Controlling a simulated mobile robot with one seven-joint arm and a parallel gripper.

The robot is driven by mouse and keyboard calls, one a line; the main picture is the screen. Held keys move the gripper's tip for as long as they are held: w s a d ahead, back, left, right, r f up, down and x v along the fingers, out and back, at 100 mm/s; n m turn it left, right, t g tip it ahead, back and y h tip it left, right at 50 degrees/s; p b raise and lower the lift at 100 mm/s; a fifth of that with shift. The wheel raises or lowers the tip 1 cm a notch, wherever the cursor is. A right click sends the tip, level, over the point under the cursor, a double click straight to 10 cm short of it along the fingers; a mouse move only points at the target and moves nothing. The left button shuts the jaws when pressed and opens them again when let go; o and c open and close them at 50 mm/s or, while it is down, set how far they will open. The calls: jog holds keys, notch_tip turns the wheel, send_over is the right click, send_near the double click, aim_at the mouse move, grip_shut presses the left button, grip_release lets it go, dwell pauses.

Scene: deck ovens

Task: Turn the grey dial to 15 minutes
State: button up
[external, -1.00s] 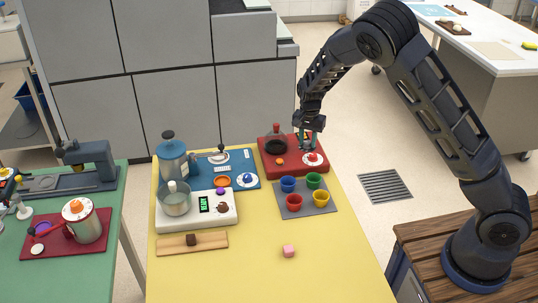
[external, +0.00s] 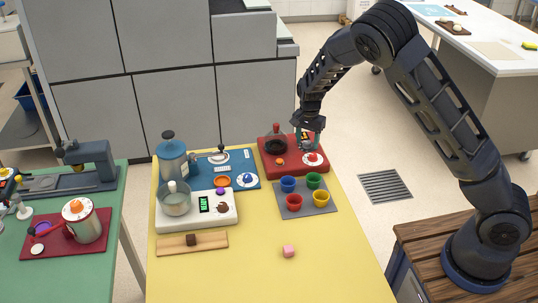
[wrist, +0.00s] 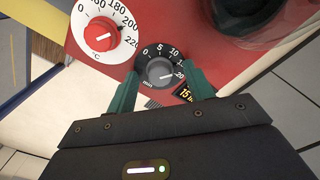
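The grey dial (wrist: 159,72) sits on a black minute scale marked 0 to 20, on a red panel (wrist: 225,58). Its white mark points right, near the 20 label. My gripper (wrist: 160,78) is over the dial, with one teal finger on each side. A small gap shows between the fingers and the knob, so it looks open around the dial. An amber display (wrist: 186,93) reading 15 is partly hidden beside the right finger. In the external view my gripper (external: 307,143) is at the red panel (external: 268,166) and mostly hides the grey dial.
A red temperature dial (wrist: 101,35) on a white scale is close left of the gripper. A glass-lidded pot (external: 276,145) stands left of my gripper.

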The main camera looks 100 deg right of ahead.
aim_at(307, 142)
notch_tip(307, 142, up, 11)
dwell(0.8)
jog(key=shift+f, duration=0.1)
